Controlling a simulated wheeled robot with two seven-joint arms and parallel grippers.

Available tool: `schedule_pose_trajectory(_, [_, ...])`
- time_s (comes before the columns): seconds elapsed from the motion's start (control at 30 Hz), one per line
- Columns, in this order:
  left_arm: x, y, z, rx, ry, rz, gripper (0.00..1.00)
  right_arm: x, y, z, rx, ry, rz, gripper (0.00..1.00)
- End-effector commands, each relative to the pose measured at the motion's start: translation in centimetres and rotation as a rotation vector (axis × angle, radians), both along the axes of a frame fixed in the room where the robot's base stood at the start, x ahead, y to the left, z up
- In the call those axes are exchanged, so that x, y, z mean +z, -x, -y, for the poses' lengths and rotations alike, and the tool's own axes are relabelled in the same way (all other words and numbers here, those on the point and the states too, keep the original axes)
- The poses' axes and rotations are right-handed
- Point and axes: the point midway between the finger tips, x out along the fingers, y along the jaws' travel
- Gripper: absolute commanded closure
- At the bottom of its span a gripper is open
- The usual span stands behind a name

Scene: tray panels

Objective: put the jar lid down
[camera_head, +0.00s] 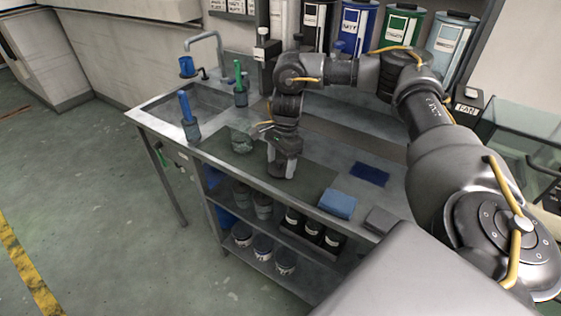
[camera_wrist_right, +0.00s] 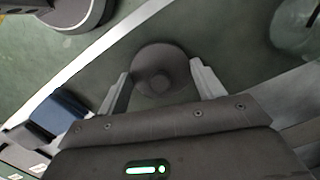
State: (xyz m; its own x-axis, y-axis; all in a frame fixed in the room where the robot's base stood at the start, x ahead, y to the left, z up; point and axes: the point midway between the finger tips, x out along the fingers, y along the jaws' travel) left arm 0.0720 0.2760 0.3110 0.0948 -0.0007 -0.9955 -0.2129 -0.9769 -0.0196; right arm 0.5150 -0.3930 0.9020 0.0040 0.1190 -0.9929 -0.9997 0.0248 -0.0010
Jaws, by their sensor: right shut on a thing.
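My right gripper (camera_head: 282,168) reaches down over the worktop in the head view. In the right wrist view my right gripper (camera_wrist_right: 162,82) is shut on the jar lid (camera_wrist_right: 160,66), a round dark grey disc with a small knob, held between its two fingers. The head view does not show the lid clearly, and I cannot tell whether it touches the worktop. A clear glass jar (camera_head: 242,142) stands just left of the gripper; a glass vessel also shows at the upper right of the wrist view (camera_wrist_right: 294,28). My left gripper is not in view.
A blue sponge or cloth (camera_head: 337,203), a dark blue cloth (camera_head: 370,174) and a grey one (camera_head: 381,220) lie right of the gripper. Brushes in holders (camera_head: 189,118) stand by the sink (camera_head: 200,95). Several cans sit on the shelf below. Worktop near the gripper's right is clear.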

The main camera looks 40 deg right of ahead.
Motion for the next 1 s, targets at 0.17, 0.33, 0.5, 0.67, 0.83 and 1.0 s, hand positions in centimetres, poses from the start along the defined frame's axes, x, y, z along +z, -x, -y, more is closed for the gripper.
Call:
schedule_pose_trajectory(0.17, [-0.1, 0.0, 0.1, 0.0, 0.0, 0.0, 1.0, -0.3, 0.0, 0.0, 0.0, 0.0, 0.0, 0.24])
schedule_pose_trajectory(0.33, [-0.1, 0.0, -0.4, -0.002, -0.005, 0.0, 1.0, -0.3, 0.0, 0.0, 0.0, 0.0, 0.0, 0.11])
schedule_pose_trajectory(0.5, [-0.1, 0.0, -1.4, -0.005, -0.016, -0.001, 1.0, -0.3, 0.0, 0.0, 0.0, 0.0, 0.0, 0.11])
schedule_pose_trajectory(0.67, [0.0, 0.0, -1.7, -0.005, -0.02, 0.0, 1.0, 0.7, -0.1, 0.1, 0.0, -0.001, 0.002, 0.11])
schedule_pose_trajectory(0.83, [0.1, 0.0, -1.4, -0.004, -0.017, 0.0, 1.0, 3.9, -0.1, 0.4, 0.0, -0.001, 0.005, 0.11])
schedule_pose_trajectory(1.0, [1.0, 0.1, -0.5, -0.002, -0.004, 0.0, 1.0, 7.8, -0.1, 0.9, 0.0, 0.001, 0.005, 0.11])
